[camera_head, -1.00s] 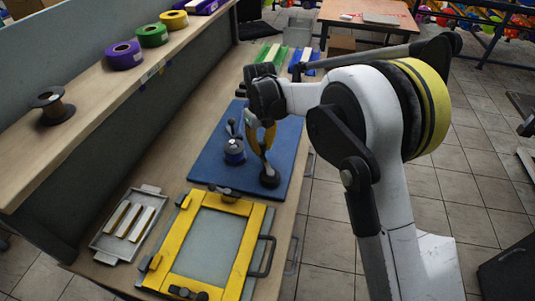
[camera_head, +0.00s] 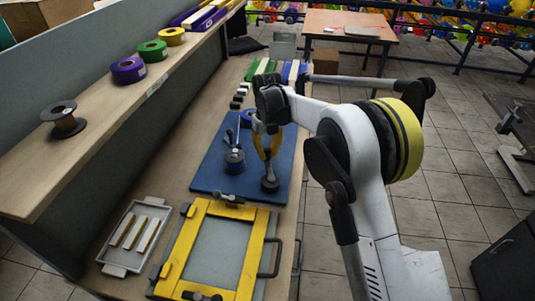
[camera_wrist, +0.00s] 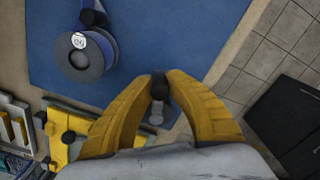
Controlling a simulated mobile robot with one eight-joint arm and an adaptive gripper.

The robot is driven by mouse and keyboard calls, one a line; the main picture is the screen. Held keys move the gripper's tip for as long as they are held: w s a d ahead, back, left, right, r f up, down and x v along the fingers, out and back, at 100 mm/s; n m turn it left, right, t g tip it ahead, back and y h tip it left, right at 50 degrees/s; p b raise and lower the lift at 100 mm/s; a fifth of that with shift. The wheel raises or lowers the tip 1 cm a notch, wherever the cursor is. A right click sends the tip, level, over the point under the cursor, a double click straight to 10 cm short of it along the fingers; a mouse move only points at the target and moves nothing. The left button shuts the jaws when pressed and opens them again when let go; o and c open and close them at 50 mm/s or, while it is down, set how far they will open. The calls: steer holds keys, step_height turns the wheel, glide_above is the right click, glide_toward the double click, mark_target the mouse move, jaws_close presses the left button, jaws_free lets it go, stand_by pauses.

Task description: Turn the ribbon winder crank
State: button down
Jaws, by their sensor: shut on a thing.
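The ribbon winder stands on a blue mat (camera_head: 212,170) on the bench. Its blue spool (camera_head: 233,160) and a thin upright post show left of my gripper (camera_head: 268,157); the spool shows from above in the wrist view (camera_wrist: 82,56). My gripper's yellow fingers point down and are shut on a dark knob (camera_wrist: 159,88), which looks like the crank's handle. Below the fingers, a grey piece (camera_head: 268,172) runs nearly upright to a dark round foot (camera_head: 270,185). How this piece joins the winder is hidden.
A yellow printing frame (camera_head: 212,250) lies in front of the mat, with a grey tray (camera_head: 136,236) to its left. A shelf with ribbon rolls (camera_head: 128,69) runs along the left.

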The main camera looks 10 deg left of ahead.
steer(key=c, duration=1.3)
jaws_free()
steer(key=shift+o, duration=0.2)
step_height(320, 180, up, 12)
steer(key=shift+r, duration=0.1)
steer(key=shift+c, duration=0.6)
